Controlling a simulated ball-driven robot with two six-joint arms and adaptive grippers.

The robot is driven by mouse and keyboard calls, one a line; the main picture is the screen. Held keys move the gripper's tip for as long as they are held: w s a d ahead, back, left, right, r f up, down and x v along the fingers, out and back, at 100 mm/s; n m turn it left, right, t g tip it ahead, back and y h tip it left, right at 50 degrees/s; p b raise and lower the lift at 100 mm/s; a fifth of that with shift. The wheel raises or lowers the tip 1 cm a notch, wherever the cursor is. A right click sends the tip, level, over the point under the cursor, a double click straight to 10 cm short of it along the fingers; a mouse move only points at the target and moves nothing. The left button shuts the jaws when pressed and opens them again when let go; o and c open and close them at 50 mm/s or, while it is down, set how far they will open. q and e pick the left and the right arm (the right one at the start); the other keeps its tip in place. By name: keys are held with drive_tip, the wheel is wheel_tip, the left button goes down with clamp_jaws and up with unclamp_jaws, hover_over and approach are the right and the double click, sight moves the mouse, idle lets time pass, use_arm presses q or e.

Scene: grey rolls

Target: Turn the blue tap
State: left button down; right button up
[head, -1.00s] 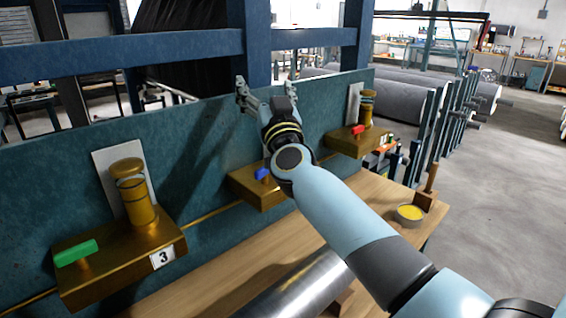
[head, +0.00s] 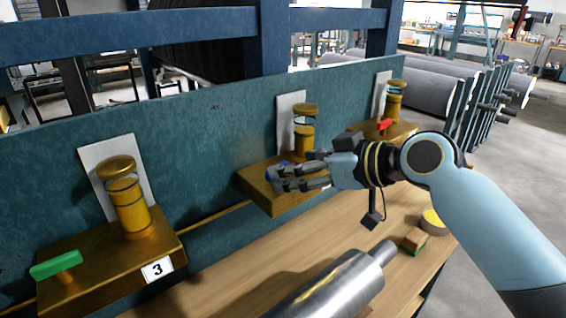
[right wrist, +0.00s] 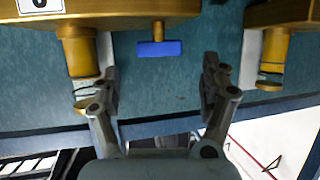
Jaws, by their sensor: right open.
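The blue tap (head: 284,164) has a short blue bar handle on the middle brass block (head: 258,184). In the head view my right gripper (head: 274,179) covers most of the handle. The whole handle shows in the right wrist view (right wrist: 160,48), on a brass stem, beyond and between the fingertips. My right gripper (right wrist: 160,78) is open, with one finger on each side of the handle's line and empty space between. I see no contact with the handle. My left gripper is not in view.
A green tap (head: 56,264) is on the left block, labelled 3, and a red tap (head: 385,124) on the right block. Brass-capped sight glasses stand behind. A metal roller (head: 335,285), a brown block (head: 413,239) and a yellow dish (head: 433,221) are on the bench.

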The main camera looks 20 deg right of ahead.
drive_tip(key=x, duration=0.4)
drive_tip(key=shift+w+a+f, duration=0.15)
drive_tip(key=shift+w, duration=0.15)
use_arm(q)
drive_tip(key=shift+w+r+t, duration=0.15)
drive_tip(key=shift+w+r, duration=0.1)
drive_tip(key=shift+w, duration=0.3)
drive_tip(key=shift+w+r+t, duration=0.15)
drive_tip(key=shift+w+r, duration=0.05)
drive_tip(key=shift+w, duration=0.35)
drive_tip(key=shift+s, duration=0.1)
use_arm(e)
drive_tip(key=c, duration=1.2)
drive_tip(key=shift+s+a+r+m+t+h+p, duration=0.1)
drive_tip(key=shift+r+m+t+h+p, duration=0.15)
drive_tip(key=shift+m+h+p, duration=0.7)
drive_tip(key=shift+f+t+p, duration=0.2)
drive_tip(key=shift+t+p, duration=0.15)
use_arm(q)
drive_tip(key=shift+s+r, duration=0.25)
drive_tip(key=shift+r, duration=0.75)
